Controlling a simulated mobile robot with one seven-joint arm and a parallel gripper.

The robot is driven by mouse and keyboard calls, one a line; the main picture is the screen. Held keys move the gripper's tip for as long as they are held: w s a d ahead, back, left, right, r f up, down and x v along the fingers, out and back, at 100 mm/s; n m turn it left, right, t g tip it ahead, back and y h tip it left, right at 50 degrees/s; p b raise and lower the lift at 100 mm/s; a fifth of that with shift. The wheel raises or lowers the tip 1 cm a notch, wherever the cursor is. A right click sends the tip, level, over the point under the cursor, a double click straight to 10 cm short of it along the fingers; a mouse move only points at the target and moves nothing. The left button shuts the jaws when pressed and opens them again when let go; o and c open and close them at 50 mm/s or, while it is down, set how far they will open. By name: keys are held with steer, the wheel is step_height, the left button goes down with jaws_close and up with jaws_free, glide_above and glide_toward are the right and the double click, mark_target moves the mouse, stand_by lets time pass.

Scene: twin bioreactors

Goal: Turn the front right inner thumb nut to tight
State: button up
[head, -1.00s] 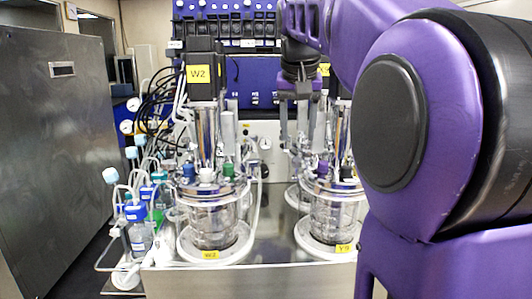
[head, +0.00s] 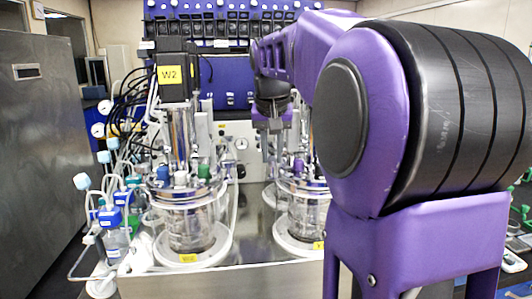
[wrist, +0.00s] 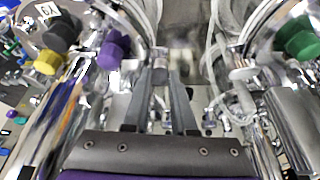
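Two glass bioreactor vessels with metal head plates stand side by side. The left vessel (head: 188,228) carries a motor labelled W2; the right vessel (head: 300,215) is partly hidden by my arm. In the head view my gripper (head: 272,145) points down between them, near the right vessel's top. In the wrist view my gripper (wrist: 161,80) shows two grey fingers with a gap between them. A small grey metal knob (wrist: 160,73) shows between or just beyond the fingertips; contact cannot be told. I cannot tell for certain which thumb nut it is.
A purple cap (wrist: 112,50) is left of the fingers and a green cap (wrist: 300,38) lies far right in the wrist view. Clear tubes (wrist: 228,60) run close on the right. Bottles with blue caps (head: 110,218) stand left of the vessels.

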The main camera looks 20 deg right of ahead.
jaws_close()
steer(key=shift+m, duration=0.3)
steer(key=m, duration=0.1)
steer(key=m+h, duration=0.1)
steer(key=shift+w+a+m+g, duration=0.1)
steer(key=shift+a+m+g, duration=0.1)
steer(key=shift+m+g, duration=0.1)
steer(key=m, duration=0.2)
steer(key=m+g+h, duration=0.1)
steer(key=m, duration=0.1)
steer(key=shift+w+m+g, duration=0.15)
steer(key=shift+m+g, duration=0.15)
steer(key=m, duration=0.2)
steer(key=m+g, duration=0.1)
steer(key=m, duration=0.1)
steer(key=shift+w+g+h, duration=0.15)
steer(key=shift+g+h, duration=0.15)
steer(key=shift+w+m+g, duration=0.1)
steer(key=shift+m+g, duration=0.7)
steer(key=shift+m, duration=1.4)
